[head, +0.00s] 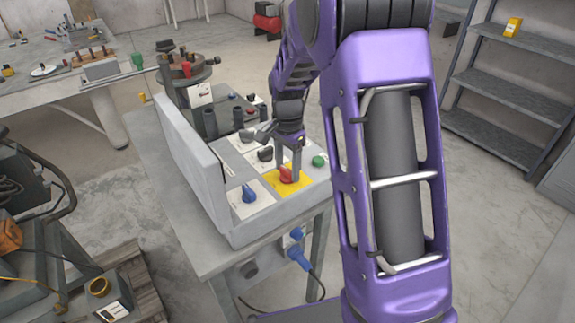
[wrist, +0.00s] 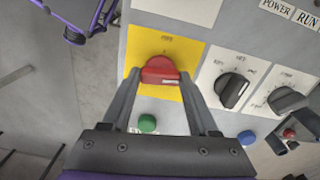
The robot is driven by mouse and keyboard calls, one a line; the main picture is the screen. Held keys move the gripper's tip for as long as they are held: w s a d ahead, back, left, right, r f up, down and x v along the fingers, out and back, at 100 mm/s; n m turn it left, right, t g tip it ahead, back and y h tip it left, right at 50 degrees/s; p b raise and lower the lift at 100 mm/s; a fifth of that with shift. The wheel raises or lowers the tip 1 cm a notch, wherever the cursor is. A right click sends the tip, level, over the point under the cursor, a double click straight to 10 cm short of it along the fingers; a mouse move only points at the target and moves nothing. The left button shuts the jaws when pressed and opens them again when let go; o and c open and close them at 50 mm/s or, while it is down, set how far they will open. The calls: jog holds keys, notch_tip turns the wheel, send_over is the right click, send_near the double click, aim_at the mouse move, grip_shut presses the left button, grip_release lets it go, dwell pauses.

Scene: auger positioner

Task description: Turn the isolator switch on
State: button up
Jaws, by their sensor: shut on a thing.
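The isolator switch is a red rotary knob (wrist: 160,70) on a yellow plate (wrist: 188,50) of a grey control panel. It also shows in the head view, red on its yellow plate (head: 286,175). My gripper (wrist: 160,82) reaches down to the panel and is shut on the red knob, one finger on each side. In the wrist view the knob's white mark lies toward its lower right side. The fingers hide parts of the knob's sides.
Beside the red knob are a green button (wrist: 147,122), black rotary knobs (wrist: 231,90) and a blue button (wrist: 246,138). A blue knob (head: 249,194) sits near the panel's upright grey back wall (head: 190,150). A shelf (head: 510,90) stands at the right.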

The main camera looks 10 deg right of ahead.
aim_at(288, 170)
jog(key=shift+m, duration=0.9)
jog(key=o, duration=1.4)
jog(key=shift+c, duration=0.2)
notch_tip(288, 170, up, 17)
jog(key=p, duration=0.2)
jog(key=shift+r, duration=0.2)
